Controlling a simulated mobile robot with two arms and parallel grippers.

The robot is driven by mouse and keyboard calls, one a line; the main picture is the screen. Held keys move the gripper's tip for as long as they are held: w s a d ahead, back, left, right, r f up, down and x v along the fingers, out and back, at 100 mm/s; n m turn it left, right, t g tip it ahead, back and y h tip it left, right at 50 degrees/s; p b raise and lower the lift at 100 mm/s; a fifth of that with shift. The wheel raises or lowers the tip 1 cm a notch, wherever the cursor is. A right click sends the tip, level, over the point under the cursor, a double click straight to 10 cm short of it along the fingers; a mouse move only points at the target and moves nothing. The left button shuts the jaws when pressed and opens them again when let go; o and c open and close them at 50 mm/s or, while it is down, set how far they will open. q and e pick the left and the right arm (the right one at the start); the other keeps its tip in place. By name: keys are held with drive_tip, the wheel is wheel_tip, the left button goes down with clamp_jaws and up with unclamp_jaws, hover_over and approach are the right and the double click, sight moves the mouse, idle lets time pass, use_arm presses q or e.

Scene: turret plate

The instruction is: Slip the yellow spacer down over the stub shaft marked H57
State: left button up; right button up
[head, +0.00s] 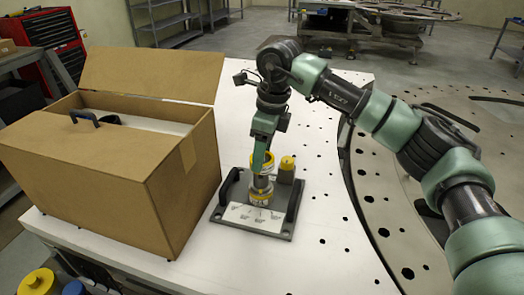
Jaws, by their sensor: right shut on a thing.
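My right gripper (262,165) points down over the turret plate (285,229), shut on a yellow spacer (268,160). The spacer is at the top of a silver stub shaft (261,183); I cannot tell whether it is around the shaft or just above it. More yellow (260,200) shows lower on that shaft. A dark post with a yellow top (287,163) stands to the right on the plate. The labels on the plate's white strip are too small to read, so I cannot make out H57. My left gripper is not in view.
An open cardboard box (105,190) stands close on the left. A large curved metal plate (400,240) lies on the right. The front of the table is clear.

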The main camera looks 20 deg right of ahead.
drive_tip(key=shift+f+b, duration=1.85)
drive_tip(key=shift+f, duration=1.05)
drive_tip(key=o, duration=1.5)
drive_tip(key=shift+r, duration=0.15)
drive_tip(key=r, duration=0.2)
drive_tip(key=r+b, duration=0.1)
drive_tip(key=r, duration=0.2)
drive_tip(key=d+r, duration=0.1)
drive_tip(key=r, duration=0.1)
drive_tip(key=shift+s+r, duration=0.25)
drive_tip(key=shift+s, duration=0.05)
